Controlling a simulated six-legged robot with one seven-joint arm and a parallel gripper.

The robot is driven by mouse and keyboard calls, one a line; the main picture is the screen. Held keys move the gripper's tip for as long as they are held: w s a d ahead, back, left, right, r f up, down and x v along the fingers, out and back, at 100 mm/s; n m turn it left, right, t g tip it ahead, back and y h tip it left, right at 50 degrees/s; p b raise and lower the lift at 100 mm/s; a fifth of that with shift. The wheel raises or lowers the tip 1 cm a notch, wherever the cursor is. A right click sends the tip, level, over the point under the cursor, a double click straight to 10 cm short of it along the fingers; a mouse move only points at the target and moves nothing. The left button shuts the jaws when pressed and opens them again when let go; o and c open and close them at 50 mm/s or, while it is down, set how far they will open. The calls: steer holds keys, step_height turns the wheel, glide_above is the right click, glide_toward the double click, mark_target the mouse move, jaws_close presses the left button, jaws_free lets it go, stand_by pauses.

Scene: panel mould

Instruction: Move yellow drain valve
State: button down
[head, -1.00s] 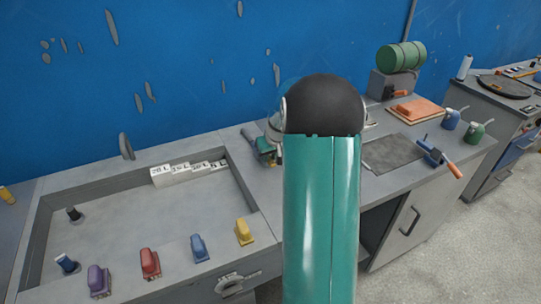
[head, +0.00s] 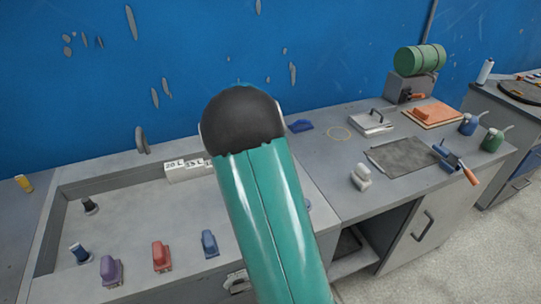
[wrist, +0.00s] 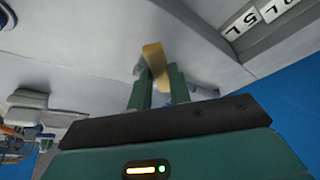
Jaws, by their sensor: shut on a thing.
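The yellow drain valve (wrist: 154,60) shows in the wrist view as a slim yellow piece between the green fingers of my gripper (wrist: 158,86). My gripper is shut on it. The valve's lower part is blurred and partly hidden by the fingers. In the head view, my green arm with its black joint covers my gripper and the valve. The grey basin (head: 52,222) lies at left, with white volume labels (head: 184,172) along its back edge.
Purple (head: 111,271), red (head: 161,256) and blue (head: 209,243) handled blocks stand on the basin's front rim. A pale block (head: 361,177) and a dark mat (head: 402,155) lie on the right counter.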

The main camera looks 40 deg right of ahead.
steer(key=shift+w+a+m+g, duration=0.4)
steer(key=shift+w+a+m, duration=0.05)
steer(key=shift+w+m, duration=0.45)
steer(key=w+m, duration=0.1)
steer(key=w+m+g, duration=0.1)
steer(key=shift+w+a+m+h, duration=0.1)
steer(key=shift+a+m+h, duration=0.1)
steer(key=shift+m+h, duration=0.15)
steer(key=w+m+g, duration=0.1)
steer(key=w+m, duration=0.1)
steer(key=m, duration=0.1)
steer(key=shift+w, duration=0.2)
steer(key=shift+w+d+m+g, duration=0.2)
steer(key=shift+w+m+g, duration=0.3)
steer(key=shift+m, duration=0.45)
steer(key=shift+w, duration=0.15)
steer(key=c, duration=1.3)
jaws_free()
